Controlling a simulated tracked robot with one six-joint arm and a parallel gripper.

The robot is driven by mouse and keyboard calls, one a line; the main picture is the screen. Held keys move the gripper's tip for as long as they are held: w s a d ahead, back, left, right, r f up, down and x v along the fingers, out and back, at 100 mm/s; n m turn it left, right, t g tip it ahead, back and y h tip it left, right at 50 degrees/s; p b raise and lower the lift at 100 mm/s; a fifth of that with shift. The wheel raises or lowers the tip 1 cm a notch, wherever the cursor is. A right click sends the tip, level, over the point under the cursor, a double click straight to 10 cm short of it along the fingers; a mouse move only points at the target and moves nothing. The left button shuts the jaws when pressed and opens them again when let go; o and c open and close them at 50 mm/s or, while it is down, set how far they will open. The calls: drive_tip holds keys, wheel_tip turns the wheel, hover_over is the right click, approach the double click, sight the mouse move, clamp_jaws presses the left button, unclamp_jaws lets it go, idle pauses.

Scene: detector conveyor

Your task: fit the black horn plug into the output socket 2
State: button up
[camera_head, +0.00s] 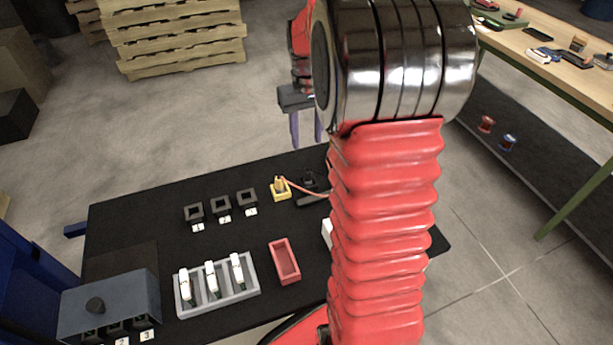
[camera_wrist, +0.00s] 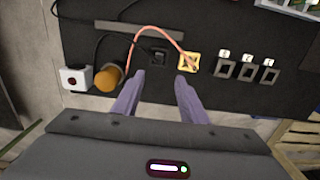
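My gripper (camera_head: 305,130) is open and empty above the far side of the black table. Its two purple fingers are spread apart in the wrist view (camera_wrist: 160,78). A small black block with a black cable, apparently the horn plug (camera_wrist: 158,57), lies just beyond the fingertips, apart from them. It shows dimly in the head view (camera_head: 309,180). The grey-blue box (camera_head: 105,305) at front left has a row of dark sockets; the label 2 (camera_head: 122,342) is partly cut off at the bottom edge. I cannot see inside the sockets.
A yellow holder (camera_wrist: 189,62) with an orange cable stands beside the black block. Several small black square frames (camera_head: 221,206) have number labels. A grey tray (camera_head: 256,288) holds white parts; a red tray (camera_head: 285,262) is empty. My arm hides the table's right side.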

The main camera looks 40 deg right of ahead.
sight(308, 170)
drive_tip(key=shift+f, duration=4.3)
drive_tip(key=shift+s+d+f, duration=0.1)
drive_tip(key=shift+f, duration=2.55)
clamp_jaws()
